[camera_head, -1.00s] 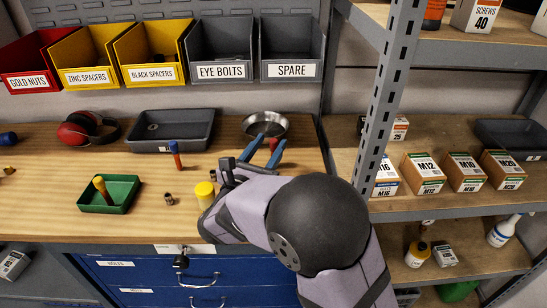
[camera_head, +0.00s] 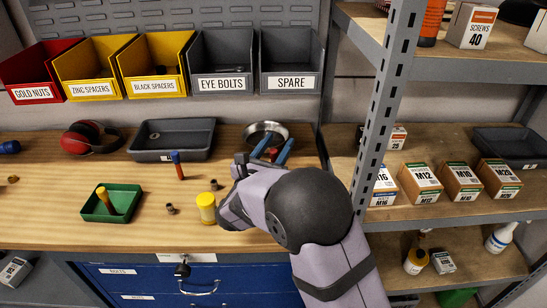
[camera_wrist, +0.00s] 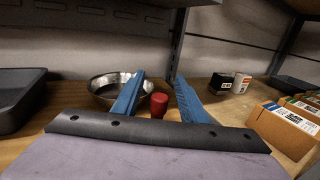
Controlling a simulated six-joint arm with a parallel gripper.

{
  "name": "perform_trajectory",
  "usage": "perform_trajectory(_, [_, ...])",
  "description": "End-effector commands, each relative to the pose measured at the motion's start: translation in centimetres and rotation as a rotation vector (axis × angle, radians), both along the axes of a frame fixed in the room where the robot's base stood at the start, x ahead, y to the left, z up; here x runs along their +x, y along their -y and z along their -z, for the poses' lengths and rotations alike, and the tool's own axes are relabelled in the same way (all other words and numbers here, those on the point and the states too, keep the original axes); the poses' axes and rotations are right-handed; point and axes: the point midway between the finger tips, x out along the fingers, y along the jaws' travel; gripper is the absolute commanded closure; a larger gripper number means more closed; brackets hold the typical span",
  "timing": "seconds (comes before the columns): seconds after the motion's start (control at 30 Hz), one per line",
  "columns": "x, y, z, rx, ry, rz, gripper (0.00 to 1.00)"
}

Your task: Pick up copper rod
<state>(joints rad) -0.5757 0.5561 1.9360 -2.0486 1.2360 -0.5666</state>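My gripper (camera_head: 278,142) is open at the back right of the bench, in front of the shiny metal bowl (camera_head: 267,131). A red-topped piece (camera_wrist: 159,105) stands between its blue fingers in the wrist view, with a gap on each side. It also shows in the head view (camera_head: 273,154), partly hidden by the gripper. A slim upright piece with a blue top and red-brown body (camera_head: 178,165) stands left of the gripper. I cannot tell which piece, if either, is the copper rod.
A green tray (camera_head: 125,214) holding a yellow-tan piece, a yellow cylinder (camera_head: 206,208) and a small brownish fitting (camera_head: 170,209) are nearer the front. A grey tray (camera_head: 137,157) lies behind. The shelf post (camera_head: 384,110) stands to the right.

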Motion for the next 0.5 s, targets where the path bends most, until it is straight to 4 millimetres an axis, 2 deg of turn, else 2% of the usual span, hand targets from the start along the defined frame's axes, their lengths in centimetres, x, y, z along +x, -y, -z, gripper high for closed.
perform_trajectory(0.13, [0.90, 0.44, 0.03, 0.001, -0.002, 0.001, 0.61])
perform_trajectory(0.37, [0.98, 0.44, 0.09, 0.000, -0.001, -0.001, 0.61])
perform_trajectory(0.5, [0.96, 0.44, 0.08, 0.000, -0.001, -0.001, 0.92])
